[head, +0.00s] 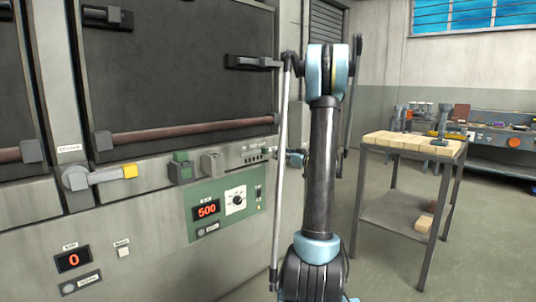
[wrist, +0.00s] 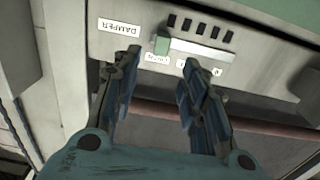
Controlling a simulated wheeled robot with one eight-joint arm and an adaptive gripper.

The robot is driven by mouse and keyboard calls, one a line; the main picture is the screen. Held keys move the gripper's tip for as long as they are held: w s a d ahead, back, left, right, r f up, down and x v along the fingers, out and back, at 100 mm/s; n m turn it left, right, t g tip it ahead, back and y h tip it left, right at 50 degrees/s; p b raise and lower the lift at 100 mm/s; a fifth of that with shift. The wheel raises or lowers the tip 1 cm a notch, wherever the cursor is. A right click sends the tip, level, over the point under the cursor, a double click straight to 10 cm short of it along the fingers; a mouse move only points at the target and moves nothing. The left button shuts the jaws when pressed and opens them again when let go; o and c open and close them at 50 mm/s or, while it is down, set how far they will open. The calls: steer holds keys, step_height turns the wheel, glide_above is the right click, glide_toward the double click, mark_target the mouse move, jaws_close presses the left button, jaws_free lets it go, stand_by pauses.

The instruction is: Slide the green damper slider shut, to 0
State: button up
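The green damper slider (wrist: 161,45) shows in the wrist view as a small block at the left end of a pale horizontal track (wrist: 205,51). A label reading DAMPER (wrist: 119,27) is to its left. The small labels below the track are too blurred to read. My gripper (wrist: 160,62) is open, with one fingertip to the left of the slider and the other to its right and lower. Nothing is between the fingers, and I cannot tell whether either touches the panel. In the head view my gripper (head: 292,158) is at the furnace front's right edge, and the slider cannot be made out.
Several dark vent slots (wrist: 201,28) are above the track. In the head view, a green control panel (head: 225,206) showing 500 and a yellow-tipped lever (head: 100,176) are on the furnace front. A metal table (head: 412,149) with pale bricks stands to the right, with open floor around it.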

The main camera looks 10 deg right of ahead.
mark_target(268, 150)
steer(key=x, duration=0.9)
steer(key=shift+w+a, duration=0.2)
jaws_close()
